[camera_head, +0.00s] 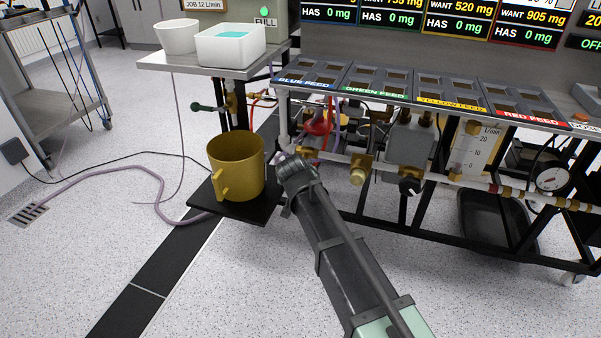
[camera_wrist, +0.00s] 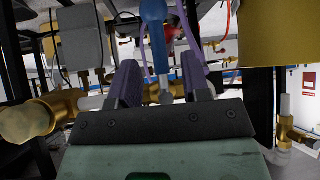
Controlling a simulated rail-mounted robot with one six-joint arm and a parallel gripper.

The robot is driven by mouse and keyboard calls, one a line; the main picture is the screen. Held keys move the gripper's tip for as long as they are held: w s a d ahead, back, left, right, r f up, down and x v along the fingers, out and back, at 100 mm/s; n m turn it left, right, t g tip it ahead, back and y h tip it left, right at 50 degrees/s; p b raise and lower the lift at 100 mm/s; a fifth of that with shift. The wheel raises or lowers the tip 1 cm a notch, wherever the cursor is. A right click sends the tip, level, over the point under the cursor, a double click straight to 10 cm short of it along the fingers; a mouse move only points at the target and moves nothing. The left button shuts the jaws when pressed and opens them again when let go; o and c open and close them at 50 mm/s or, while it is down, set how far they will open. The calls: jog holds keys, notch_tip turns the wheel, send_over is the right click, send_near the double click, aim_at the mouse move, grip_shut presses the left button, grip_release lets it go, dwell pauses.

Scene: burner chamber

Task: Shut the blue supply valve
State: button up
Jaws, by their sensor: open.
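The blue supply valve shows in the wrist view as a lever with a rounded blue handle (camera_wrist: 154,12) and a grey-blue shank below it. My gripper (camera_wrist: 160,64) is open, with one purple finger on each side of the shank in the picture. I cannot tell whether either finger touches it, or how deep the lever sits between them. In the head view my gripper (camera_head: 284,157) is low beside the pipework, under the blue feed end of the bench. The blue lever is not clearly visible there, and the arm hides part of that area.
A brass-coloured mug (camera_head: 236,170) stands on a black platform (camera_head: 254,211) just left of my gripper. Brass fittings (camera_head: 358,170) and pipes crowd the right side. A green-handled valve (camera_head: 204,107) sits above left. Open floor (camera_head: 240,290) lies in front.

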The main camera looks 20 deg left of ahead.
jog(key=p+v, duration=0.3)
jog(key=v, duration=0.3)
jog(key=shift+s, duration=0.15)
jog(key=s+d+f+m+g+h+p, duration=0.1)
jog(key=s+d+g, duration=0.25)
jog(key=d, duration=1.05)
jog(key=s+d+f+m+g+h, duration=0.15)
jog(key=s+d, duration=0.35)
jog(key=d, duration=1)
jog(key=s+d+m+g+p, duration=0.1)
jog(key=s+d+g, duration=0.35)
jog(key=d, duration=0.95)
notch_tip(320, 180, up, 38)
jog(key=p, duration=3.8)
jog(key=shift+f+n+t, duration=0.25)
jog(key=shift+n+t, duration=0.1)
jog(key=shift+t, duration=0.1)
